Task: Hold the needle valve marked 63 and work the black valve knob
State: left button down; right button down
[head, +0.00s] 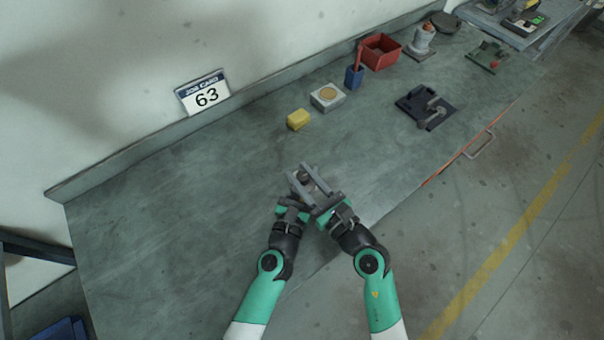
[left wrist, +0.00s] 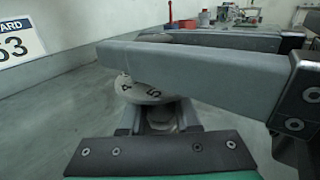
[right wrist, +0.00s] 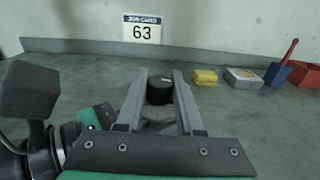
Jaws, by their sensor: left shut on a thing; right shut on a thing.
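The needle valve (left wrist: 150,92) shows in the left wrist view as a pale disc with dark numerals and a metal part below. No 63 can be read on it. My left gripper (left wrist: 158,118) is shut on its body, low down. The black valve knob (right wrist: 159,91) shows in the right wrist view between the fingers of my right gripper (right wrist: 160,85), which is shut on it. In the left wrist view a right gripper finger crosses in front of the disc and hides its upper part. In the head view both grippers meet over the bench, largely covering the valve.
A job card reading 63 (head: 205,95) stands at the back of the bench (head: 160,220). A yellow block (head: 298,119), a grey box (head: 327,97), a blue holder (head: 354,77), a red bin (head: 381,52) and a dark fixture (head: 424,107) lie beyond. The bench left of my grippers is clear.

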jog(key=shift+f, duration=0.1)
jog(key=c, duration=0.5)
grip_release()
jog(key=shift+c, duration=0.2)
jog(key=v, duration=1.2)
jog(key=shift+s+a, duration=0.1)
